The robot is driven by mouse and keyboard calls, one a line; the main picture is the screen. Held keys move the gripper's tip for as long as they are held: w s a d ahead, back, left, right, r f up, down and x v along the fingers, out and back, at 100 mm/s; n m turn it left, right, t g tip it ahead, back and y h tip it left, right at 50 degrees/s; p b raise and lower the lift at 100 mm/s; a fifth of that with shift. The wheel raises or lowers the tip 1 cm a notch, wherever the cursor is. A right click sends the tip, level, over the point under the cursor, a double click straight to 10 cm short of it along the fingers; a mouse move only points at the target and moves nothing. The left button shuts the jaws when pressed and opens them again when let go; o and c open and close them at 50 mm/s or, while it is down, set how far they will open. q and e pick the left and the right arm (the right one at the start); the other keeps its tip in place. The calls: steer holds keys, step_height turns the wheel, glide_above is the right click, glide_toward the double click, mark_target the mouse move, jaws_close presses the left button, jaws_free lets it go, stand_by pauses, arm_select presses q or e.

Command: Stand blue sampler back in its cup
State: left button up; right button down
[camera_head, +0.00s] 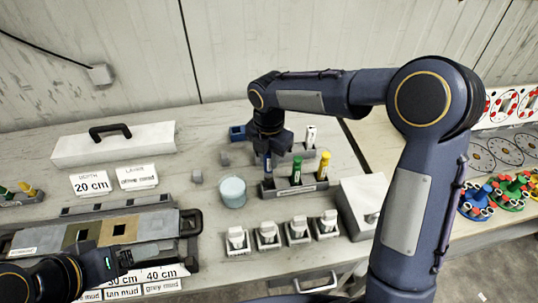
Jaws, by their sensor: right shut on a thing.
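The blue sampler (267,164) is upright under my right gripper (268,152), which is shut on it. The gripper hides its upper part. Its lower end is at the left end of a dark rack (310,186), where I cannot tell whether it is inside a cup or just above it. A green sampler (297,168) and a yellow sampler (323,165) stand upright in the same rack to its right. My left gripper (126,260) is at the lower left, over the front edge of the core tray; its fingers are too small and dark to read.
A pale blue round tub (232,191) is just left of the rack. Several white-topped blocks (268,234) stand in front of it, and a grey box (360,206) is to the right. Behind are a white-capped sampler (311,135) and a blue block (237,133). The core tray (190,222) fills the left.

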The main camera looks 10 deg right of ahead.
mark_target(269, 173)
steer(key=shift+f+b, duration=2.05)
steer(key=shift+f, duration=0.5)
steer(key=shift+f+b, duration=0.55)
steer(key=shift+f, duration=0.4)
steer(key=c, duration=1.2)
jaws_free()
steer(key=shift+o, duration=0.2)
step_height(269, 173, up, 7)
steer(key=p, duration=0.6)
steer(key=shift+r, duration=0.1)
steer(key=shift+s, duration=0.1)
